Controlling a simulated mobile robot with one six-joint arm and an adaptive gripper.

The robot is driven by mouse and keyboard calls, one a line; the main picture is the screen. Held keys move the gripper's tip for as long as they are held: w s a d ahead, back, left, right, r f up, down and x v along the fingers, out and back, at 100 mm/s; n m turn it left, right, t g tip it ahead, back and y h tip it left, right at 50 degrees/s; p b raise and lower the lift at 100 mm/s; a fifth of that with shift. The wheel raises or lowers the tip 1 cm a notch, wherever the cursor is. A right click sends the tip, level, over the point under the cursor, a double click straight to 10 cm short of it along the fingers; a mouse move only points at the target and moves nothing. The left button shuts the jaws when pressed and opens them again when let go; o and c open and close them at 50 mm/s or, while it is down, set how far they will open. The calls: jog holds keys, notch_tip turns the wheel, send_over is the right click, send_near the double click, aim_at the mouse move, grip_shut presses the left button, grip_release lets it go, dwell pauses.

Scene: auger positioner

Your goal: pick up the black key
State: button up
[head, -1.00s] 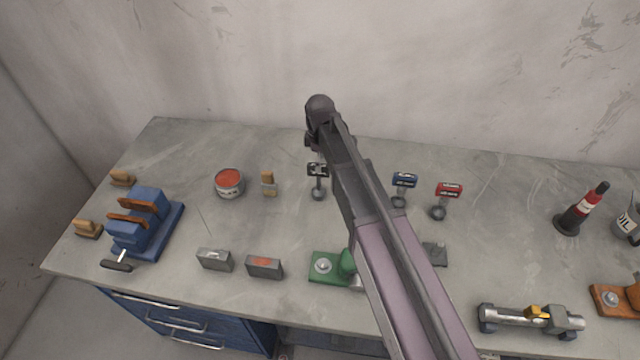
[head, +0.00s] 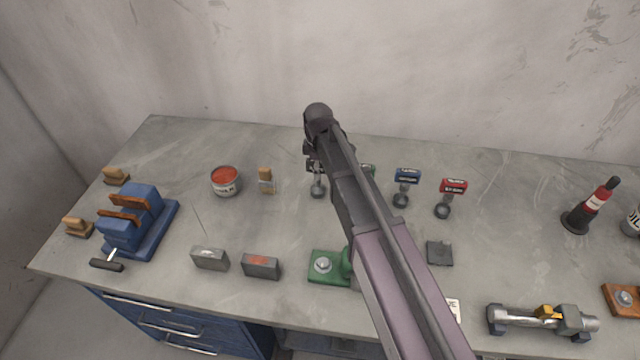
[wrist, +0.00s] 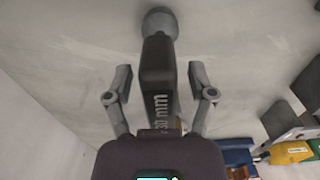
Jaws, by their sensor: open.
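The black key (head: 318,188) stands at the back middle of the bench, its upper part mostly hidden by my arm in the head view. In the wrist view the key (wrist: 158,60) shows a dark block with pale "30 mm" lettering and a round grey end at the top. My gripper (wrist: 159,72) is open, with one finger on each side of the key. Small gaps show between the fingers and the key, so it is not gripped.
A blue key (head: 407,176) and a red key (head: 452,186) stand to the right, with a green one partly behind my arm.

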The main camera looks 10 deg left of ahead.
jog(key=shift+f, duration=0.2)
dwell(0.5)
grip_shut()
